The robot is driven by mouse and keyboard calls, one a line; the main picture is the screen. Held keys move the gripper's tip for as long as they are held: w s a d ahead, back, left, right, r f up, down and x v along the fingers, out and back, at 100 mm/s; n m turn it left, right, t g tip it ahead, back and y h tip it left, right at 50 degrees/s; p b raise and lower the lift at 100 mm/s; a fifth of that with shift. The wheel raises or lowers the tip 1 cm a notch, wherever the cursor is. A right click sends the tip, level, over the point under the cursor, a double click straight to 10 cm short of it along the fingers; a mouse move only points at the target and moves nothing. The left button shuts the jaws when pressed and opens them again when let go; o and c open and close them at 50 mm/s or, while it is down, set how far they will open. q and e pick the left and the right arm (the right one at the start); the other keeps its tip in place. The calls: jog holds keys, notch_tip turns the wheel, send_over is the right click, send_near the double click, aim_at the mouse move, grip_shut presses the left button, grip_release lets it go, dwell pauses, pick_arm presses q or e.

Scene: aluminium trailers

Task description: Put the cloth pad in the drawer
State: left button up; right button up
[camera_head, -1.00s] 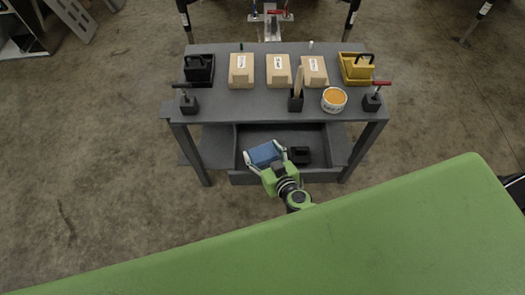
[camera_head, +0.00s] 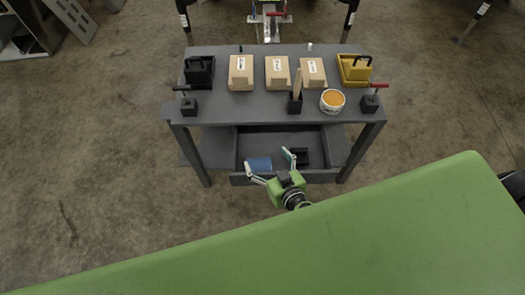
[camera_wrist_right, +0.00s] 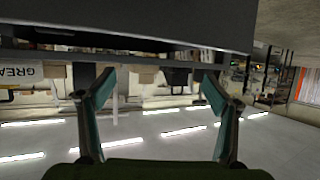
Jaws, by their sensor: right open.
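The blue cloth pad (camera_head: 260,164) lies in the left part of the open drawer (camera_head: 245,149) under the grey workbench. My right gripper (camera_head: 267,158) is at the drawer's front edge with its fingers spread. In the head view the pad shows beyond and between the fingers, and contact cannot be told. The right wrist view shows the open fingers (camera_wrist_right: 157,80) with nothing between them, and the pad does not show there. My left gripper is not in view.
A black object (camera_head: 301,156) sits in the drawer, right of the pad. The workbench top (camera_head: 225,106) carries several boxes, a black caddy (camera_head: 199,71), a yellow caddy (camera_head: 354,70), a round tub (camera_head: 333,101) and two clamps. Open floor lies left of the bench.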

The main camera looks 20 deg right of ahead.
jog(key=v, duration=0.7)
jog(key=shift+s+p, duration=0.3)
jog(key=shift+r, duration=0.15)
